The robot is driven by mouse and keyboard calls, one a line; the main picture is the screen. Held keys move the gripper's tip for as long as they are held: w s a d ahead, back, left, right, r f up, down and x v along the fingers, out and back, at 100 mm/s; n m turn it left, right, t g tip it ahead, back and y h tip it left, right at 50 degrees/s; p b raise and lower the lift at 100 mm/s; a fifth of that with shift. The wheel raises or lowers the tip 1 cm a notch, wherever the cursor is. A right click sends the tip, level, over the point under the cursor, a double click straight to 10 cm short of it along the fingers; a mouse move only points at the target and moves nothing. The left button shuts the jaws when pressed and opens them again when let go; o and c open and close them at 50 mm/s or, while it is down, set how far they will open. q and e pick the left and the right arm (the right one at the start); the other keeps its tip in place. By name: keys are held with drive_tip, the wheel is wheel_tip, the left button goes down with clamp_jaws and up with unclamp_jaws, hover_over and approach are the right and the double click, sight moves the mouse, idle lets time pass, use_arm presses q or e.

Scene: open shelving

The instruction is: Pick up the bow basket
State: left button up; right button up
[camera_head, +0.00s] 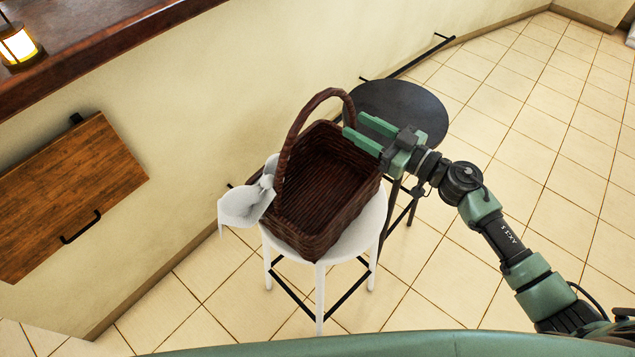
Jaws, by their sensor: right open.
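The bow basket (318,185) is dark brown wicker with a tall arched handle and a white bow (247,200) on its left side. It sits, empty, on a round white stool (345,248). My right gripper (362,133) comes in from the right and is open, with its green fingers at the basket's upper right rim, close to the right foot of the handle. I cannot tell whether the fingers touch or straddle the rim. My left gripper is not in view.
A black round stool (415,105) stands just behind the basket, partly under my right gripper. A wooden counter (95,40) with a lit lantern (18,45) is at upper left. A wooden wall panel (70,195) is at left. Tiled floor (530,130) is open at right.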

drive_tip(key=shift+x, duration=1.15)
drive_tip(key=shift+w+a+f+p, duration=0.2)
drive_tip(key=shift+w+a, duration=0.2)
drive_tip(key=shift+a, duration=0.2)
drive_tip(key=shift+w+a+f+p, duration=0.1)
drive_tip(key=shift+w+a+f, duration=0.05)
drive_tip(key=shift+w+a, duration=0.4)
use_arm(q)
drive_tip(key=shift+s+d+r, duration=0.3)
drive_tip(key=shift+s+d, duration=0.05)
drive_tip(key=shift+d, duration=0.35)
use_arm(e)
drive_tip(key=shift+s+a, duration=0.1)
drive_tip(key=shift+s, duration=0.05)
clamp_jaws()
